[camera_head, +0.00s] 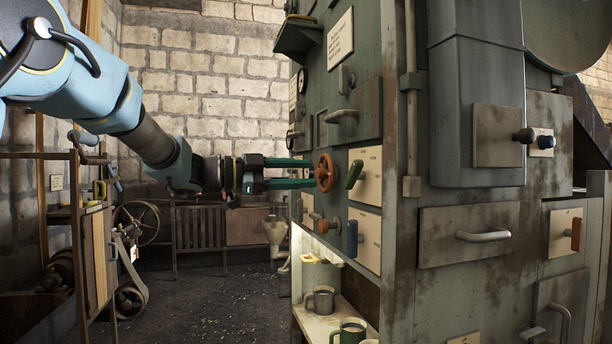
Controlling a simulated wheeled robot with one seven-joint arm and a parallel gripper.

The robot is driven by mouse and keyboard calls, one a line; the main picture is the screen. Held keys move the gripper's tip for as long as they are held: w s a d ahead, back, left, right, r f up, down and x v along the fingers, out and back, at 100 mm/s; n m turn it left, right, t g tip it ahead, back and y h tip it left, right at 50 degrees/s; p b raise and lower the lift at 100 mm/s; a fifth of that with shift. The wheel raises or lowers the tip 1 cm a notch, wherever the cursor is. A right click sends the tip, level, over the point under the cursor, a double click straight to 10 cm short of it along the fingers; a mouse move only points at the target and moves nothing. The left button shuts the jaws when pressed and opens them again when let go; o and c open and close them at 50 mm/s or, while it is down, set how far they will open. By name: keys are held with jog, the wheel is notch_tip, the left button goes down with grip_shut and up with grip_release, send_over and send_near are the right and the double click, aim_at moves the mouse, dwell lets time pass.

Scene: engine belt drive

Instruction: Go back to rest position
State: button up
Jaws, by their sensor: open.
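My arm reaches in from the upper left of the head view. My gripper (308,173) points right, with its two green fingers apart, one above the other. It is open. The fingertips are at a red-orange handwheel (326,172) on the left face of a grey-green machine cabinet (400,250). I cannot tell whether the fingertips touch the wheel's rim. Nothing shows between the fingers.
A green lever (354,174) and a blue handle (352,238) stick out close to the wheel. Below, a shelf (318,322) holds mugs (323,300). A belt drive with a wheel (137,222) stands at left. Open floor (215,300) lies between.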

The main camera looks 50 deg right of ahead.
dwell(0.4)
jog(key=w+a+f+n+t+h+p, duration=0.1)
jog(key=w+a+n+t, duration=0.2)
jog(key=w+n+t, duration=0.5)
jog(key=w+a+f+n+t+h+p, duration=0.15)
jog(key=w+a+t, duration=0.25)
jog(key=w, duration=0.7)
jog(key=w+a+f+n+t+y+p, duration=0.1)
jog(key=w+a+f+n+t+y, duration=0.3)
jog(key=w+a, duration=0.4)
jog(key=w+a+f+n+t+y+p, duration=0.1)
jog(key=w+a+f+n+t+y, duration=0.3)
jog(key=a+n, duration=0.45)
jog(key=s+a+f+n+g+y+p, duration=0.1)
jog(key=a+f+n+y, duration=0.25)
jog(key=a, duration=0.85)
jog(key=s+a+f+n+g+y+p, duration=0.1)
jog(key=a+f+n+y, duration=0.3)
jog(key=a, duration=0.8)
jog(key=s+a+f+n+g+p, duration=0.1)
jog(key=s+a+f+g, duration=0.1)
jog(key=s+a, duration=0.4)
jog(key=s+a+f+n+g+y, duration=0.1)
jog(key=s+a+f+n+g, duration=0.1)
jog(key=s+a+f, duration=0.3)
jog(key=s+g, duration=0.1)
jog(key=s, duration=0.3)
jog(key=shift+s+a+f+p, duration=0.3)
jog(key=shift+a+p, duration=0.05)
